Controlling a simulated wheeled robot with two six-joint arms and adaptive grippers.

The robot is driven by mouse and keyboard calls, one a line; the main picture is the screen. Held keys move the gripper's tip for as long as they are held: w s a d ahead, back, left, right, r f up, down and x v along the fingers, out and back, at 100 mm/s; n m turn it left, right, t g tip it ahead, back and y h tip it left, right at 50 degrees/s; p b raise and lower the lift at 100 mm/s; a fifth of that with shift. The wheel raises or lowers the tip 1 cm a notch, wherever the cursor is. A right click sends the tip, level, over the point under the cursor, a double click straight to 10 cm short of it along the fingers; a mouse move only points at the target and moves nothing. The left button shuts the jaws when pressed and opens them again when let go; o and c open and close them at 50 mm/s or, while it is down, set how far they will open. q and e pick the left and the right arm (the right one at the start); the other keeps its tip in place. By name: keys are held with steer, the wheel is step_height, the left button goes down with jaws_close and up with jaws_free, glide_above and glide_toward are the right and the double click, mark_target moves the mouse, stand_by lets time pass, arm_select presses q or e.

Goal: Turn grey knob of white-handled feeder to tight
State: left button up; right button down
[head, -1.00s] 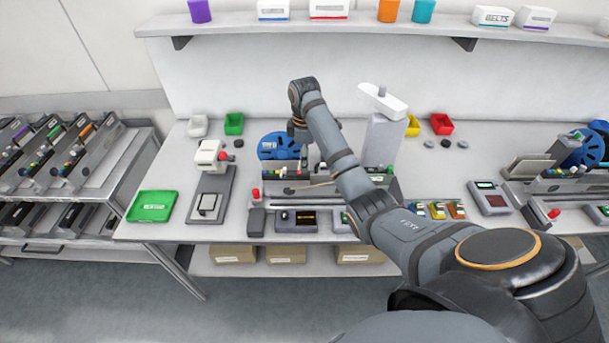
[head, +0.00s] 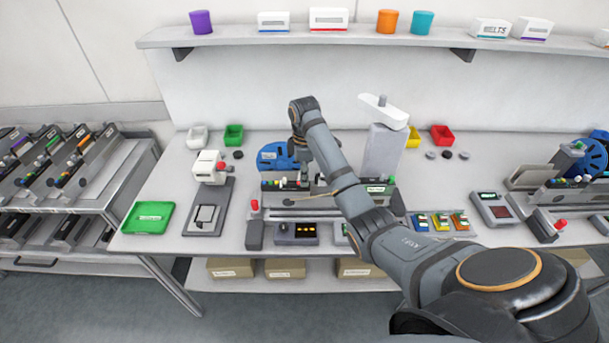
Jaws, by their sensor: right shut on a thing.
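A feeder (head: 330,190) lies across the fixture in the middle of the bench, with a blue reel (head: 273,157) behind its left part. Small coloured parts and a small pale piece show along its top; which one is the white handle is too small to tell. My right gripper (head: 304,178) points down onto the feeder's top, just right of the reel. It is shut on what seems to be the grey knob, which the fingers and wrist hide. The knob's turn cannot be read. My left gripper is out of view.
A small display box (head: 296,234) with lit orange marks stands in front of the feeder, beside a red-buttoned post (head: 255,208). A grey column (head: 382,151) with a white top rises behind right. A green tray (head: 148,217) lies left. A trolley of feeders (head: 88,196) stands far left.

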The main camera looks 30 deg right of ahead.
steer(key=shift+r+m+p, duration=0.2)
steer(key=shift+m+p, duration=0.1)
steer(key=shift+p, duration=0.35)
steer(key=m+p, duration=0.2)
steer(key=p, duration=0.2)
steer(key=shift+m, duration=0.3)
steer(key=m+p, duration=0.2)
steer(key=shift+f+p, duration=0.1)
steer(key=shift+p, duration=0.2)
steer(key=shift+f+m+p, duration=0.1)
steer(key=shift+m+p, duration=0.2)
steer(key=shift+m, duration=0.1)
steer(key=c, duration=1.2)
jaws_free()
